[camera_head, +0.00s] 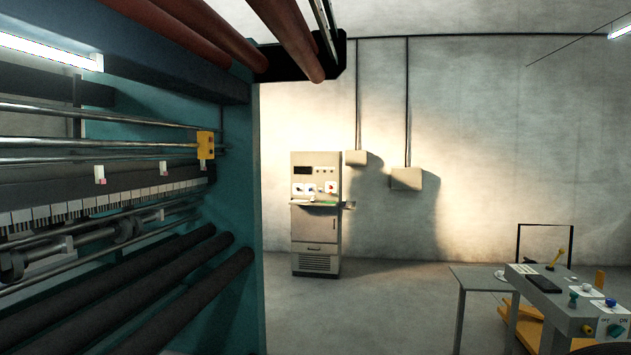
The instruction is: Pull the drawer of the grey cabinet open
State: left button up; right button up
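A tall light-grey cabinet (331,180) stands upright on the floor against the back wall, near the middle of the head view and some way off. Its upper part has a dark display, small knobs and a red button. A narrow shelf (322,204) with small items juts out below these. Under the shelf is a flat grey front panel (314,226), with a narrow strip and a slatted grille beneath it. The cabinet is too small in view to tell which front is the drawer; nothing on it looks pulled out. Neither of my grippers is in view.
A large teal machine (255,200) with rollers and rails fills the left side. Red-brown rollers (290,40) hang overhead. The floor between is clear.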

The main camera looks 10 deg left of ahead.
aim_at(321, 248)
jog(key=i+u, duration=0.2)
jog(key=i, duration=6.5)
jog(key=i+u, duration=0.1)
jog(key=u, duration=0.3)
jog(key=i, duration=1.55)
